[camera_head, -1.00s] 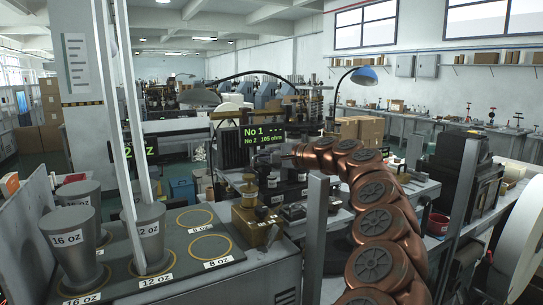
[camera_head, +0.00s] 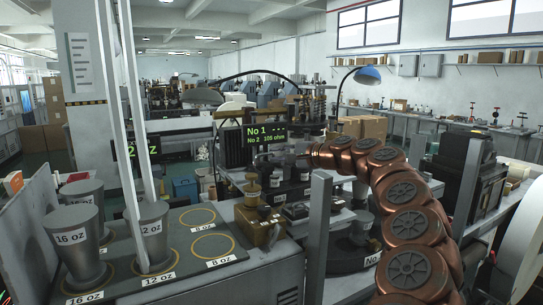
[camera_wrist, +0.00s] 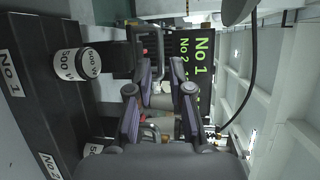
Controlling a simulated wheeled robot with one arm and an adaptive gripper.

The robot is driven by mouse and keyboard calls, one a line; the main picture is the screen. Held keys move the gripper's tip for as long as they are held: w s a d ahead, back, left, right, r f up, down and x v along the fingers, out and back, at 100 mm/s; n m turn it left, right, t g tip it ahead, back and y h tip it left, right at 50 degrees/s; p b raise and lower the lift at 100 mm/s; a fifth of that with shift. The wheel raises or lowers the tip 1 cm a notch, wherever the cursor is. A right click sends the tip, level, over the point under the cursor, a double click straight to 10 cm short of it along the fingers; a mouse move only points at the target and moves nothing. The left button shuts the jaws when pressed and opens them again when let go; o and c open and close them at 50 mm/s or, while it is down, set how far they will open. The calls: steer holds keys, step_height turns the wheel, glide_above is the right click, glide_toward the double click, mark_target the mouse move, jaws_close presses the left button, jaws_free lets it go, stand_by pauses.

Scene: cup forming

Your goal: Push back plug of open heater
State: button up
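The readout (camera_head: 266,134) shows No 1 with dashes and No 2 at 105 ohm. It also shows in the wrist view (camera_wrist: 195,62), turned sideways. A heater marked 500 W (camera_wrist: 76,64) sits on the black bench beside the No 1 label (camera_wrist: 12,72). A second heater (camera_wrist: 93,148) is partly hidden near the No 2 label (camera_wrist: 50,164). My gripper (camera_wrist: 162,78) is open in the wrist view, its fingers apart with a gap between them. Pale fittings show beyond the gap. I cannot tell which part is the plug. In the head view the gripper (camera_head: 280,160) is small, in front of the readout.
Steel cups (camera_head: 76,240) stand on a cup plate (camera_head: 205,270) at the left. A brass fixture (camera_head: 257,222) is near the middle. A grey post (camera_head: 317,235) rises left of my arm. A grey loop (camera_wrist: 153,45) stands near the fingertips.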

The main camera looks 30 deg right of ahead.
steer(key=v, duration=0.8)
steer(key=shift+s, duration=0.1)
stand_by(0.3)
